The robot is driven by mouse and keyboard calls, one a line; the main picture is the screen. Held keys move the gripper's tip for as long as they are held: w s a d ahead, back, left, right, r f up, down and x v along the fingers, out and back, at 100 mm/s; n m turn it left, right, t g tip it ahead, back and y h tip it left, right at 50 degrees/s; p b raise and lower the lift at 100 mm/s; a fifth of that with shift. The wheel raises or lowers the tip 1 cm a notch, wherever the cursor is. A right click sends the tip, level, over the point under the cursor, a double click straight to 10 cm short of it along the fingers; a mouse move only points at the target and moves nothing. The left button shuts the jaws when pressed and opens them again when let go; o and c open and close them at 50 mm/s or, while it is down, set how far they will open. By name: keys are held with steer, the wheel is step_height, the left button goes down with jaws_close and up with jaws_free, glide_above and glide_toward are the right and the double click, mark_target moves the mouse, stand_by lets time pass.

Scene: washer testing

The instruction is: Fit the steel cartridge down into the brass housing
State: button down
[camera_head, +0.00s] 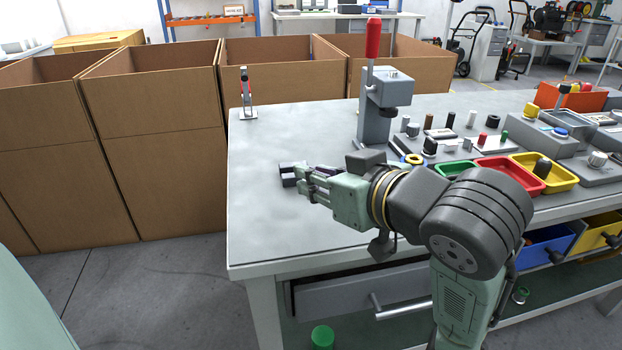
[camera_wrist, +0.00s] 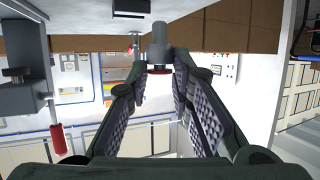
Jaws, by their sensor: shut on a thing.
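My gripper (camera_head: 290,174) reaches left over the near left part of the grey table. In the wrist view, my gripper (camera_wrist: 161,72) has its two dark, ridged fingers closed around a grey stepped cylinder, which I take as the steel cartridge (camera_wrist: 159,45). A dark red face shows at one end of it. I cannot pick out the brass housing for sure; a yellow ring-shaped part (camera_head: 414,159) lies on the table just behind my forearm.
A grey lever press (camera_head: 376,125) with a red handle stands behind my gripper. A toggle clamp (camera_head: 246,95) stands at the back left. Red (camera_head: 507,178) and yellow (camera_head: 553,182) trays and several fixtures fill the right side. Cardboard boxes (camera_head: 160,150) stand beyond the table. The table's left part is mostly bare.

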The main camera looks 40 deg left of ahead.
steer(key=w+d+r+m+t+h+p, duration=0.1)
steer(key=w+d+r+p, duration=0.15)
steer(key=w, duration=0.25)
steer(key=w+d+r+m+t+p, duration=0.1)
steer(key=w+r+p, duration=0.2)
steer(key=w+p, duration=0.15)
steer(key=m+t+h+p, duration=0.1)
steer(key=m+t+p, duration=0.1)
steer(key=p, duration=0.2)
glide_above(420, 167)
step_height(420, 167, down, 4)
steer(key=b, duration=0.3)
steer(key=shift+r+b, duration=0.2)
steer(key=shift+b, duration=0.2)
steer(key=shift+f, duration=0.25)
steer(key=shift+f+b, duration=0.95)
steer(key=shift+f, duration=0.1)
steer(key=c, duration=1.3)
jaws_free()
steer(key=shift+c, duration=0.2)
